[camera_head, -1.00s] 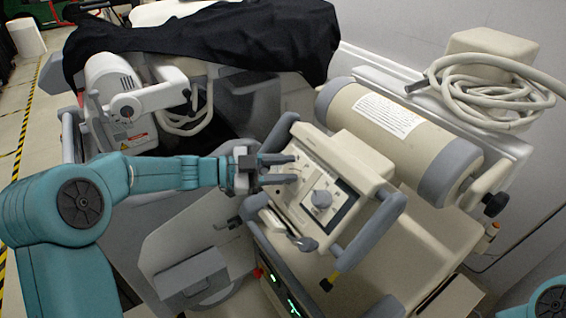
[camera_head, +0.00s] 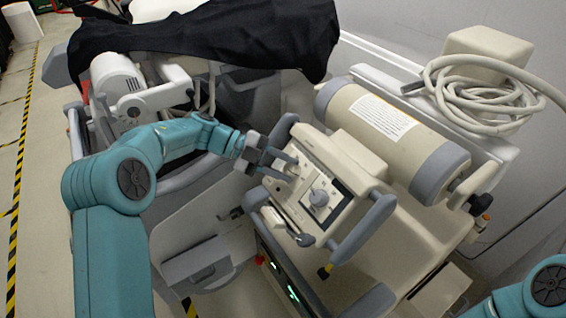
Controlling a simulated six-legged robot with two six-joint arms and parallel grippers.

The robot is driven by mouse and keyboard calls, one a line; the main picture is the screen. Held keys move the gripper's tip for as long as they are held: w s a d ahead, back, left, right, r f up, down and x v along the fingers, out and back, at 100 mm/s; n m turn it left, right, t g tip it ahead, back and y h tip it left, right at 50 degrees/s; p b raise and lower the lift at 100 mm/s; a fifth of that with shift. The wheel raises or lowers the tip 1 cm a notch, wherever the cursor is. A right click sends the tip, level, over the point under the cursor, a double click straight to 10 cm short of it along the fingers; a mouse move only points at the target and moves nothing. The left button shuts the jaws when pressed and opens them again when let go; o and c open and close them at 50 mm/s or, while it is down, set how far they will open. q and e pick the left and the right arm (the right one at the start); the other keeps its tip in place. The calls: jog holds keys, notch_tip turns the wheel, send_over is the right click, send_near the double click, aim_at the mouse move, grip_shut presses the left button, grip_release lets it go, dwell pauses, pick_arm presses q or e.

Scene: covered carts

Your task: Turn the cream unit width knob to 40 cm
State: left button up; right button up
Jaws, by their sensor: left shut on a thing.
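The cream unit (camera_head: 350,160) stands at centre right, with a tilted control panel between grey handles. A grey knob (camera_head: 318,198) shows in full on the panel's lower right part. My left gripper (camera_head: 293,171) reaches in from the left over the panel's upper left part. Its two fingers point down to the right and are shut on a knob there, which they mostly hide. I cannot read the scale or the labels, so the width setting cannot be told. My right gripper is not in view; only a piece of my right arm shows at the bottom right corner.
A cream cylinder (camera_head: 385,128) with a white label lies behind the panel. A coiled cable (camera_head: 485,95) rests at the upper right. A black cloth (camera_head: 210,40) covers the cart behind. Grey handles (camera_head: 365,230) flank the panel closely.

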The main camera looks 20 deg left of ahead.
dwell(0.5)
pick_arm(q)
jog(key=o, duration=1)
jog(key=shift+o, duration=0.2)
jog(key=shift+a, duration=0.1)
jog(key=shift+a+r, duration=0.15)
jog(key=shift+a, duration=0.2)
jog(key=v, duration=1.5)
jog(key=shift+r+b, duration=0.2)
jog(key=shift+b, duration=0.2)
